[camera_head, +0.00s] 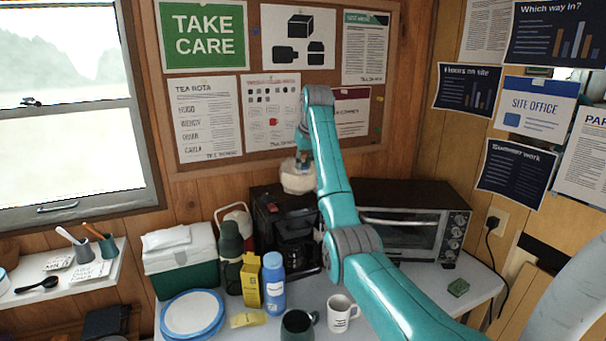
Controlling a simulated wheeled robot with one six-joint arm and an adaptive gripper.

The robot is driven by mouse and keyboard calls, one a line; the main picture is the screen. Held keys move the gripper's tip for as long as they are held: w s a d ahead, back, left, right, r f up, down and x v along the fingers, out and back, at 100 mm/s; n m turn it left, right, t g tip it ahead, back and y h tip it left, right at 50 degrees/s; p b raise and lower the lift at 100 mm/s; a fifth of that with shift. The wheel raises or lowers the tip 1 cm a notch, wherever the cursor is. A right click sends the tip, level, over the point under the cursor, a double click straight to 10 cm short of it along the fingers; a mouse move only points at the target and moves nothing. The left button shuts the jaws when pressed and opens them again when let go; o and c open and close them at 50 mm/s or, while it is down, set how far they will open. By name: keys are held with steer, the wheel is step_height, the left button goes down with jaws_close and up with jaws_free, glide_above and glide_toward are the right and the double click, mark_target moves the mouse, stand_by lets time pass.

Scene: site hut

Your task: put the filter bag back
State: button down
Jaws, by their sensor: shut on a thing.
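My gripper (303,161) points down above the black coffee machine (270,232), with its fingers small and partly hidden. It is shut on a pale, rounded thing (297,181), which looks like the filter bag. The bag hangs in the air near the machine's top, in front of the back wall. My teal arm covers its right side. I cannot tell whether it touches the machine. The machine's right side is also hidden by my arm.
A toaster oven (400,242) stands right of the machine. A green bottle (230,246), yellow carton (250,283), blue bottle (273,282), white mug (341,313), dark mug (297,325) and stacked plates (192,314) crowd the front. A cool box (180,262) stands left. Bare table shows at the right.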

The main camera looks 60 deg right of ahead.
mark_target(303, 173)
steer(key=shift+f, duration=1.55)
steer(key=c, duration=1.1)
jaws_free()
steer(key=shift+f, duration=0.1)
steer(key=shift+o, duration=0.2)
